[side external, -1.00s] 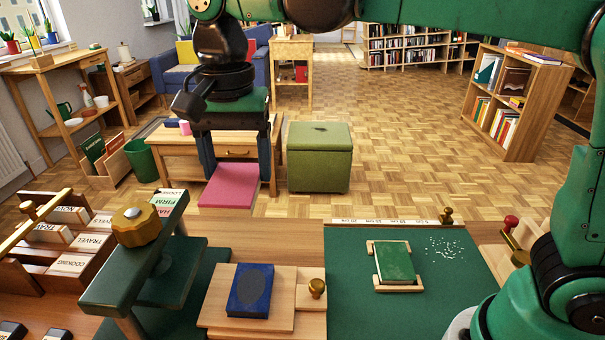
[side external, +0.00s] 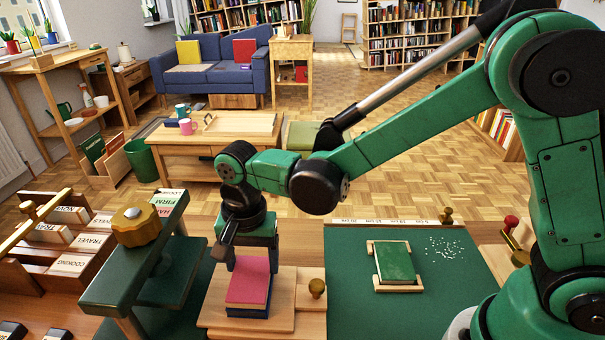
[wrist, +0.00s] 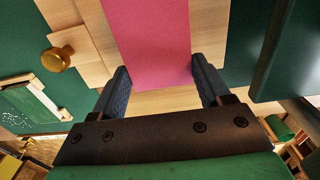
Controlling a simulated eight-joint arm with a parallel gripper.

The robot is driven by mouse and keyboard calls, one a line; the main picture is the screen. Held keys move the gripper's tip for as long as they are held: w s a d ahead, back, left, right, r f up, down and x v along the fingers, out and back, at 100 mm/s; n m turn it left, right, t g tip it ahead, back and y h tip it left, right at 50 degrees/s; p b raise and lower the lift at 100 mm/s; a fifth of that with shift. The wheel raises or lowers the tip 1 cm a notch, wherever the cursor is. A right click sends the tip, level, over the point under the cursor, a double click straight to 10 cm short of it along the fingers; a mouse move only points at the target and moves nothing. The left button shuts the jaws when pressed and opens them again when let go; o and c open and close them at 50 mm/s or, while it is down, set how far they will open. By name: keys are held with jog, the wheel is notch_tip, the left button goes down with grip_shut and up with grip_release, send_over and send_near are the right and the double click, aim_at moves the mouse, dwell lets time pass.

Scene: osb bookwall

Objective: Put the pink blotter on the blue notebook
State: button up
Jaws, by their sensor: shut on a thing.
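The pink blotter (side external: 248,284) is a flat pink slab, directly over the blue notebook (side external: 247,312) in the side view. Only the front edge of the notebook shows below it, and I cannot tell whether the two touch. My gripper (side external: 251,258) is shut on the blotter's far end. In the wrist view the blotter (wrist: 150,45) lies between the two dark fingers of my gripper (wrist: 162,85) and hides the notebook there.
The notebook is on a wooden board (side external: 212,312) with a brass knob (side external: 317,287). A green press-like stand (side external: 135,270) with a brass wheel is close on the left. A green book (side external: 394,262) lies in a wooden holder on the green mat (side external: 350,310) at right.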

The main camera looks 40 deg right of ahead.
aim_at(253, 264)
jog(key=shift+f, duration=0.15)
jog(key=o, duration=1.2)
notch_tip(253, 264, up, 12)
jog(key=s+d+f+n+t, duration=0.1)
jog(key=s+d+n+t, duration=0.1)
jog(key=d+n, duration=0.1)
jog(key=s+d+n+t, duration=0.2)
jog(key=d+n, duration=0.1)
jog(key=d, duration=0.3)
jog(key=s+d+f+n+t, duration=0.1)
jog(key=s+d+n+t, duration=0.1)
jog(key=d, duration=0.3)
jog(key=shift+s+d+f+n+t, duration=0.2)
jog(key=shift+f+n+t, duration=0.1)
jog(key=shift+n+t, duration=0.25)
